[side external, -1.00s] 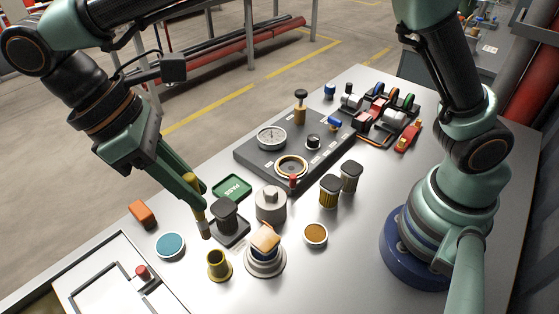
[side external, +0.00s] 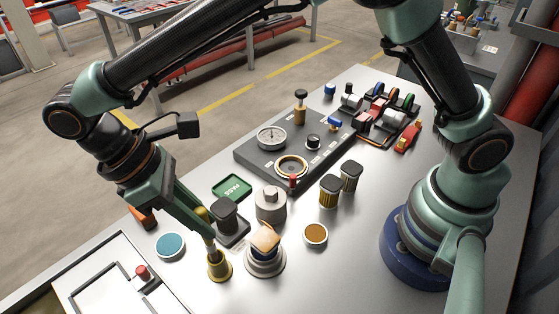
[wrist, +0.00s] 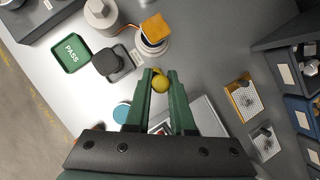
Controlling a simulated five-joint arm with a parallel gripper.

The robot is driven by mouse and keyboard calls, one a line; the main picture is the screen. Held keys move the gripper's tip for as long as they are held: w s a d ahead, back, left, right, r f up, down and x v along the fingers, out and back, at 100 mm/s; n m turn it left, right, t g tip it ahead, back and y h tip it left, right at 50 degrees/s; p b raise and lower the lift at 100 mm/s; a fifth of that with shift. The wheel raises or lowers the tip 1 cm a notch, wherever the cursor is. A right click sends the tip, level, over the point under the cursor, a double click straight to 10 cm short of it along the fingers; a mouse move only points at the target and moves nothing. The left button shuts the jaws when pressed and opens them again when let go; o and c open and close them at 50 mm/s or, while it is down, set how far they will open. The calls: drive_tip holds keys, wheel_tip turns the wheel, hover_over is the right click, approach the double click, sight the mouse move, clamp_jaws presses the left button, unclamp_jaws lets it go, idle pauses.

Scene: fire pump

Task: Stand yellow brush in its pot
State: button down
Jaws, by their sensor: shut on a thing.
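The yellow brush (side external: 202,214) is upright in my gripper (side external: 206,228), which is shut on its handle. The brush's lower end is at the mouth of the yellow pot (side external: 219,268) in the side view, and seems to be inside it. How deep it sits cannot be told. In the wrist view the round yellow top of the brush (wrist: 160,84) shows between the two green fingers of my gripper (wrist: 161,80). The pot is hidden there beneath the brush and fingers.
A silver pot with an orange-topped block (side external: 265,245) stands just right of the yellow pot. A black-knobbed block (side external: 229,220) stands close behind. A blue-topped tin (side external: 171,245) is to the left, and an orange-brown dish (side external: 316,233) to the right.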

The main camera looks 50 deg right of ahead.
drive_tip(key=shift+f, duration=1.85)
drive_tip(key=c, duration=0.7)
unclamp_jaws()
drive_tip(key=v, duration=1.2)
